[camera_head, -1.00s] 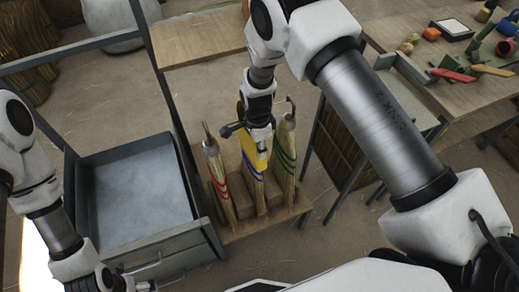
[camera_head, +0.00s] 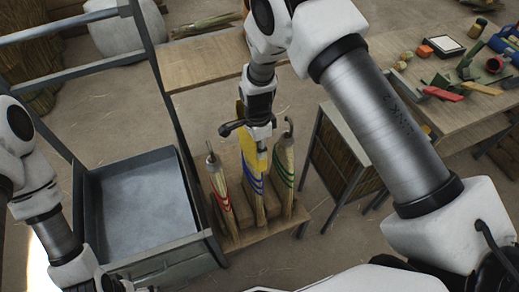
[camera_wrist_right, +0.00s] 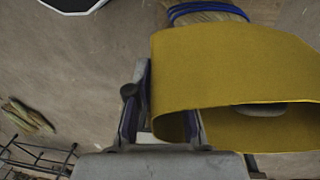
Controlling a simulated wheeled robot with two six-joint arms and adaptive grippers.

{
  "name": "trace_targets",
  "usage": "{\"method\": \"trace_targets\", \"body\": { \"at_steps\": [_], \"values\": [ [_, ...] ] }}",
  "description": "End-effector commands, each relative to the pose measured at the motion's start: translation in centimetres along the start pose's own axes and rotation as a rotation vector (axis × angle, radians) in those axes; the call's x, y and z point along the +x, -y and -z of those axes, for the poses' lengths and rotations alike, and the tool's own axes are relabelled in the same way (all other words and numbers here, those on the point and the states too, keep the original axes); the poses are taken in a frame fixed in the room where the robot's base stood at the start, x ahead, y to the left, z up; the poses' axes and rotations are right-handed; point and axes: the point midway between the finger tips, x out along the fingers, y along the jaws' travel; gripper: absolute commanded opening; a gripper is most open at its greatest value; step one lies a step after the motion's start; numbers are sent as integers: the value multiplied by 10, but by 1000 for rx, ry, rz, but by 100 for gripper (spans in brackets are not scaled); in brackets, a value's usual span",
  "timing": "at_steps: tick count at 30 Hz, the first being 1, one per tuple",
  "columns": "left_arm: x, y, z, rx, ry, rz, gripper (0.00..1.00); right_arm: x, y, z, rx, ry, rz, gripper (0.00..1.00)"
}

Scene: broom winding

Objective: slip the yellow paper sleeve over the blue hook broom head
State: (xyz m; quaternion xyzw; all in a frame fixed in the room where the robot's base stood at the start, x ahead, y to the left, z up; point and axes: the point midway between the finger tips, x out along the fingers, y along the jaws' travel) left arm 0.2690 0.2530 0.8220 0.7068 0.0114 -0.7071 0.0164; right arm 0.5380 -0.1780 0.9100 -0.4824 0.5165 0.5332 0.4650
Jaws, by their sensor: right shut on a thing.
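My right gripper (camera_head: 257,134) is shut on the yellow paper sleeve (camera_head: 262,160), above the middle broom head. In the right wrist view the sleeve (camera_wrist_right: 235,65) is a wide open-ended loop, with its near edge at my fingers (camera_wrist_right: 165,120). The blue hook broom head (camera_head: 257,186), with blue bands, stands upright in the rack; its banded bristles (camera_wrist_right: 205,12) show just past the sleeve's far edge. A grey rounded piece (camera_wrist_right: 262,109) shows inside the sleeve's opening. How far the sleeve surrounds the broom is hidden. My left gripper (camera_head: 125,286) is partly cut off at the bottom edge.
A red-banded broom head (camera_head: 222,188) stands close left of the blue one, a green-banded one (camera_head: 285,172) close right, both with upright hooks. A wooden rack (camera_head: 240,238) holds them. An open grey drawer (camera_head: 150,205) lies left. A cluttered table (camera_head: 470,110) is at right.

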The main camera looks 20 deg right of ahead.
Motion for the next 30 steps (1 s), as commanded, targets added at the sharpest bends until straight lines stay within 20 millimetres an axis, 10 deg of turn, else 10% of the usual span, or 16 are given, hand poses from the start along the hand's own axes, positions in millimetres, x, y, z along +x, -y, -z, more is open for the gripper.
{"method": "trace_targets", "body": {
  "at_steps": [30],
  "values": [
    [-75,0,0,0,0,0,95,-101,-10,0,0,0,0,0]
  ]
}}
